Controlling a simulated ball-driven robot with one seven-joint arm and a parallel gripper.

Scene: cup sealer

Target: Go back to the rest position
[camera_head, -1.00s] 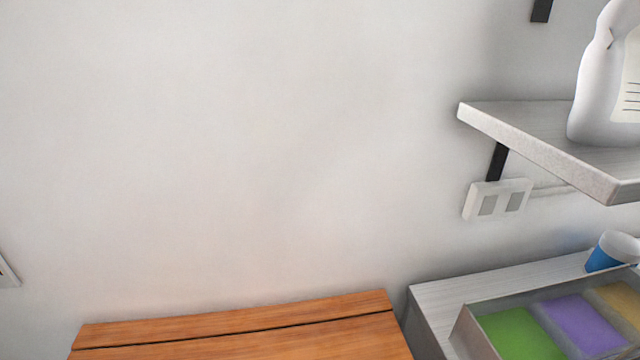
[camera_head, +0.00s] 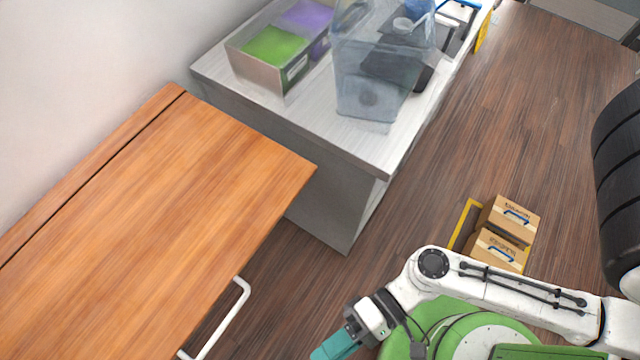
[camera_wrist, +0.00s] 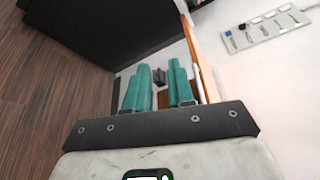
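My gripper (camera_head: 336,345) hangs at the bottom of the head view, to the right of the wooden table and above the floor, with my white arm reaching in from the right. In the wrist view, its two teal fingers (camera_wrist: 161,80) stand apart with a clear gap and nothing between them. In the head view, the gripper touches nothing that I can see.
A wooden table (camera_head: 170,200) with a white handle (camera_head: 232,310) is at left. A grey counter (camera_head: 300,120) holds a tray (camera_head: 262,80) and a transparent bin (camera_head: 370,95). Cardboard boxes (camera_head: 510,222) stand on the floor. The wrist view shows a wall switch panel (camera_wrist: 264,30).

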